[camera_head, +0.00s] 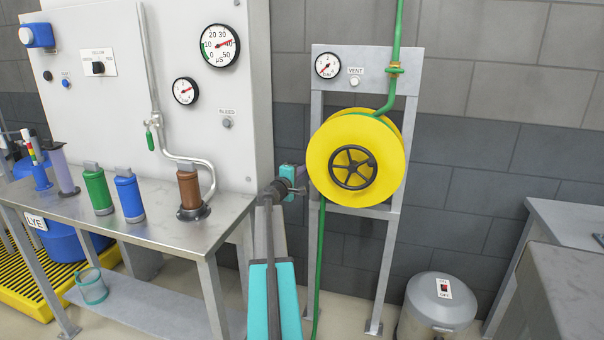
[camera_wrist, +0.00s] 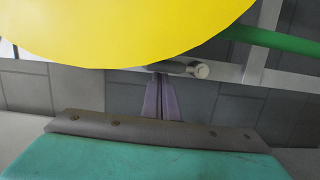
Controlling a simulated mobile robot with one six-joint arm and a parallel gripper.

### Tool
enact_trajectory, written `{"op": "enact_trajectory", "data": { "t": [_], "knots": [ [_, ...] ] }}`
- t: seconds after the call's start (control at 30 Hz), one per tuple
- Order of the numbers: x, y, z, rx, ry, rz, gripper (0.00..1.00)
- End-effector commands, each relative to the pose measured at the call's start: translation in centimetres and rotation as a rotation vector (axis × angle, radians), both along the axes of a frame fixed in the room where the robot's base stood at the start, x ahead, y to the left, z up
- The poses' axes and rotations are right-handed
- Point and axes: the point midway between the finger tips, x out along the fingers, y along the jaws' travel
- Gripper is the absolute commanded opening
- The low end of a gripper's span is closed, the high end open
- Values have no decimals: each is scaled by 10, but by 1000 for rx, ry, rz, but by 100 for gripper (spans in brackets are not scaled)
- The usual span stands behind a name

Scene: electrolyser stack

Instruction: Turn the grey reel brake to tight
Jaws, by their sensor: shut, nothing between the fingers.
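The yellow reel (camera_head: 326,148) with a dark spoked hub hangs on a grey frame in the head view. Its yellow disc (camera_wrist: 125,30) fills the top of the wrist view. A dark grey lever with a pale round end, which looks like the reel brake (camera_wrist: 180,68), shows just under the disc's lower edge. My gripper (camera_wrist: 160,80) is shut and empty, its fingertips at the left part of this lever. I cannot tell whether they touch it. In the head view my gripper (camera_head: 301,190) is at the reel's left side, and the brake is not clearly visible there.
A green hose (camera_head: 397,40) runs down to the reel, and more hose hangs below. The grey frame (camera_head: 388,250) stands against a block wall. A metal bench (camera_head: 150,222) with bottles is at left. A grey bin (camera_head: 440,300) stands at lower right.

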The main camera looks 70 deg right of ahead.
Motion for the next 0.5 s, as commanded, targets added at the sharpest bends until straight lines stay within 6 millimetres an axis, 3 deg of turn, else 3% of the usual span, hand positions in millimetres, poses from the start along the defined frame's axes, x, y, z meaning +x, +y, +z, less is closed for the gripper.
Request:
{"op": "enact_trajectory", "data": {
  "t": [0.03,0.5],
  "knots": [
    [-14,-5,0,1,-3,-28,0],
    [-10,1,0,1,-2,-24,0]
  ]
}}
